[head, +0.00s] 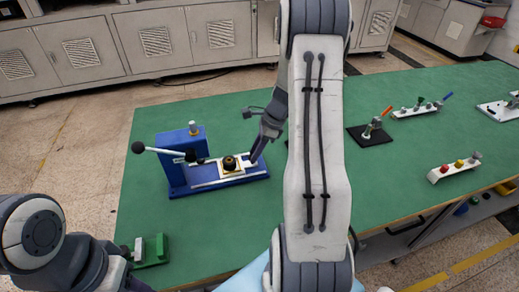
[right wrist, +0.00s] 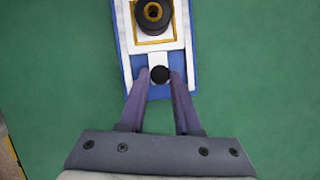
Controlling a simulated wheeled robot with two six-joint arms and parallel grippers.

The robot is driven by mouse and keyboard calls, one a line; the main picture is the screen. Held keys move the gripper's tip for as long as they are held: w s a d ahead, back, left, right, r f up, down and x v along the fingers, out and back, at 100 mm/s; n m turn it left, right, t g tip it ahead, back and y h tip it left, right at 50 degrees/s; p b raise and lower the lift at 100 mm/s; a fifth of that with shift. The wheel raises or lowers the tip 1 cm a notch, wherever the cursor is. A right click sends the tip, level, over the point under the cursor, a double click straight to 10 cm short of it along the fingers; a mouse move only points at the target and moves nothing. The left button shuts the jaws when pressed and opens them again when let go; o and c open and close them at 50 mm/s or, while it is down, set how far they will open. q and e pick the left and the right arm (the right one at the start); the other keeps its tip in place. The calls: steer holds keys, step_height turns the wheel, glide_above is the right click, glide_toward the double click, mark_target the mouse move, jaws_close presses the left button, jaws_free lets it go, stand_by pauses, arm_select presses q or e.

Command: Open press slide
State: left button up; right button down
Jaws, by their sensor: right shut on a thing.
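The blue press (head: 180,150) stands on the green table, with a black-knobbed lever (head: 165,151) reaching left. Its white slide (head: 205,173) lies along the blue base and runs out to the right of the press body. A black round part with a brass-coloured centre (head: 230,163) sits in a yellow-edged seat on the slide; it also shows in the right wrist view (right wrist: 153,13). My right gripper (right wrist: 160,79) is shut on the black knob (right wrist: 160,73) at the slide's outer end, a finger on each side. The head view shows this gripper (head: 256,157) at the slide's right end.
A green fixture (head: 152,251) stands at the table's near left, close to my left arm. A black stand (head: 371,135) and white racks with coloured knobs (head: 455,168) stand on the right. Table behind the press is clear.

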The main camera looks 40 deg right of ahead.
steer(key=c, duration=0.6)
jaws_free()
steer(key=shift+r, duration=0.1)
steer(key=v, duration=1)
steer(key=shift+r+p, duration=0.2)
steer(key=shift+p, duration=0.1)
